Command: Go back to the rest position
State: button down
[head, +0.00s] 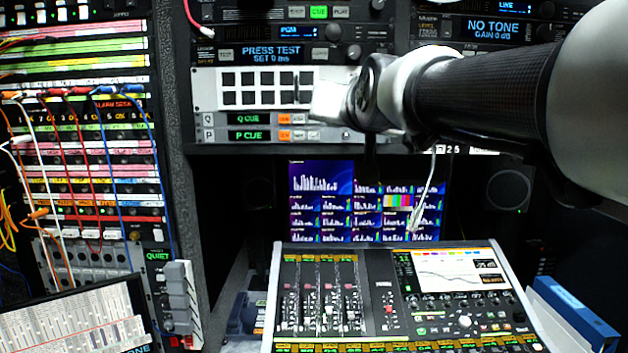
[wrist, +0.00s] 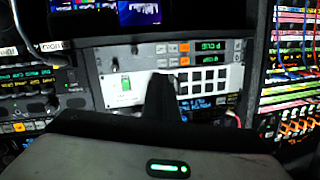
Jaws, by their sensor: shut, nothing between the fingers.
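My gripper (head: 326,98) is at the end of my arm, which reaches in from the right in the head view. It is in front of the white button panel (head: 212,92) in the rack and covers that panel's right part. In the wrist view my gripper's dark fingers (wrist: 163,85) are together with nothing held. There they stand between a green switch (wrist: 126,85) and the grid of black buttons (wrist: 208,82). I cannot tell whether the fingertips touch the panel.
A mixing console (head: 390,315) stands below, with a monitor (head: 322,200) behind it. A patch bay (head: 85,150) with hanging cables is at left. A laptop-like screen (head: 75,322) is at lower left, a blue binder (head: 570,310) at lower right. Open air lies between rack and console.

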jog(key=s+d+f+g+h, duration=0.1)
jog(key=s+d+f+g, duration=0.2)
jog(key=s+f, duration=0.6)
jog(key=s+d+f+g+h+p, duration=0.1)
jog(key=s+d+f+g, duration=0.2)
jog(key=s+f, duration=0.6)
jog(key=s+d+f+g+p, duration=0.1)
jog(key=s+d+f+g, duration=0.3)
jog(key=s+f, duration=0.6)
jog(key=shift+f+n+h, duration=0.15)
jog(key=shift+n+h, duration=0.15)
jog(key=shift+h, duration=0.1)
